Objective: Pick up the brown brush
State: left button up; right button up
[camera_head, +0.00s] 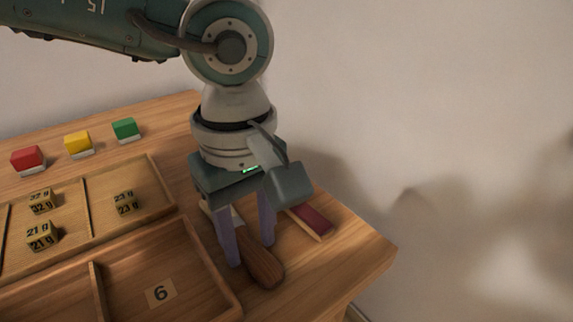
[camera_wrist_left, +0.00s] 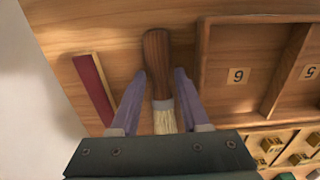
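The brown brush lies on the wooden table, with its dark brown handle (camera_head: 263,264) toward the front in the head view. In the left wrist view its handle (camera_wrist_left: 157,62) points up, and its pale bristles (camera_wrist_left: 165,122) lie nearest my gripper body. My left gripper (camera_head: 251,241) points down over the brush, its two purple-grey fingers apart. In the left wrist view the fingers of the left gripper (camera_wrist_left: 160,80) stand on either side of the brush, with gaps visible. In the head view the fingers partly hide the brush. My right gripper is out of view.
A dark red block with a wooden edge (camera_head: 312,219) lies right of the gripper, near the table edge. A wooden compartment tray (camera_head: 205,262) labelled 6 is close left. Another tray holds gold weights (camera_head: 42,236). Red (camera_head: 28,158), yellow (camera_head: 78,142) and green (camera_head: 125,128) blocks stand behind.

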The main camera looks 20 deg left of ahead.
aim_at(251, 245)
pick_arm(q)
grip_shut()
jog(key=shift+r, duration=0.15)
notch_tip(251, 245, up, 20)
jog(key=p, duration=0.1)
jog(key=shift+p, duration=0.3)
